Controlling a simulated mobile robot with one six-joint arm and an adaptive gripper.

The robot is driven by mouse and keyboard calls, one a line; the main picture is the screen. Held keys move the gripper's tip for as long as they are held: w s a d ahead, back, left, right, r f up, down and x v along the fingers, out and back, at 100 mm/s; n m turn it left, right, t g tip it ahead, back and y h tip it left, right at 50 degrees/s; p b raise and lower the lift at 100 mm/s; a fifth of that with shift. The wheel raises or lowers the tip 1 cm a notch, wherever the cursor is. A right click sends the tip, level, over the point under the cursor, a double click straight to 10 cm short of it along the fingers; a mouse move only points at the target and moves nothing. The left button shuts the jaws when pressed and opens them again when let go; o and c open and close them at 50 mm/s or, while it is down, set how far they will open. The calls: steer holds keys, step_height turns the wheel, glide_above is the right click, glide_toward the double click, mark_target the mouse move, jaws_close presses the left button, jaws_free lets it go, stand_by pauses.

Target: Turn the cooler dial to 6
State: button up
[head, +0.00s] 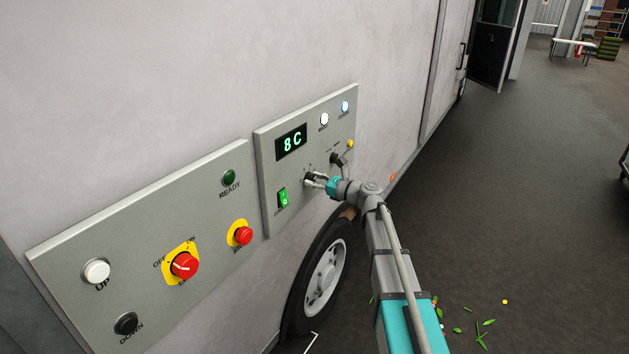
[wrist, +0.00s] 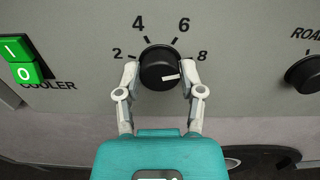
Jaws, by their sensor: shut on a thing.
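The cooler dial (wrist: 158,62) is a black round knob on a grey panel, with the marks 2, 4, 6 and 8 around its top. Its white pointer line lies nearly level and points right, toward the 8 side. My gripper (wrist: 160,80) is shut on the dial, one finger on its left and one on its right. In the head view my gripper (head: 318,180) reaches the panel and mostly hides the dial. The green display (head: 291,142) above reads 8 C.
A green cooler switch (wrist: 22,62) sits left of the dial, and another black knob (wrist: 304,74) sits to its right. A second panel (head: 130,240) with red and white buttons is at left. A wheel (head: 325,275) is below.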

steer(key=shift+n, duration=0.3)
steer(key=n, duration=0.4)
steer(key=shift+n, duration=2.5)
steer(key=o, duration=1.2)
steer(key=shift+c, duration=0.2)
steer(key=shift+s, duration=0.1)
steer(key=v, duration=1.2)
